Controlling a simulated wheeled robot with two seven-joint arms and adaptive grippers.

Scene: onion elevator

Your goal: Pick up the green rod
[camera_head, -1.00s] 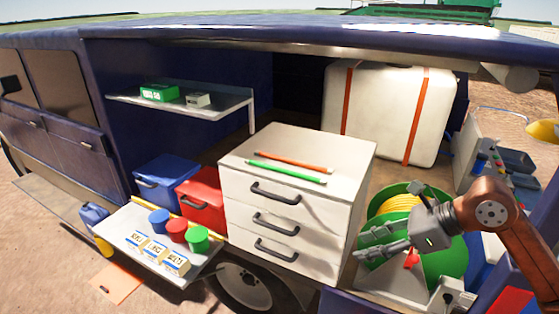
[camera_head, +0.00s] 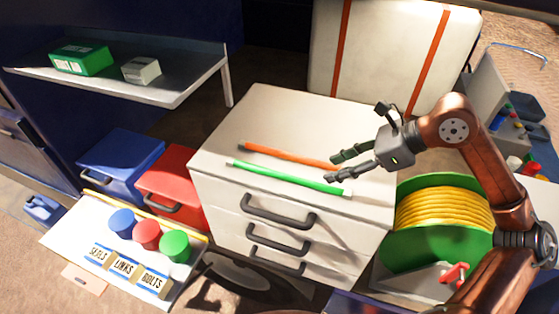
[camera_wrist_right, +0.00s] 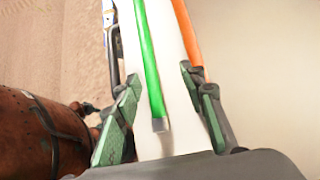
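A green rod (camera_head: 285,177) with pale ends lies on the white drawer cabinet's top (camera_head: 255,125), along its front edge. An orange rod (camera_head: 285,155) lies just behind it. My right gripper (camera_head: 334,168) is open and empty above the right end of the rods. In the right wrist view the green rod (camera_wrist_right: 148,55) runs between the two fingers, its grey end near the palm, and the orange rod (camera_wrist_right: 187,35) passes beside and behind one finger. I cannot tell the gap between fingers and rod. My left gripper is not in view.
The cabinet has drawer handles (camera_head: 278,212) in front. To its right is a green reel with yellow hose (camera_head: 440,210); behind stands a white case (camera_head: 385,50). At left are a blue box (camera_head: 120,165), a red box (camera_head: 172,185), a shelf (camera_head: 190,85) and coloured cups.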

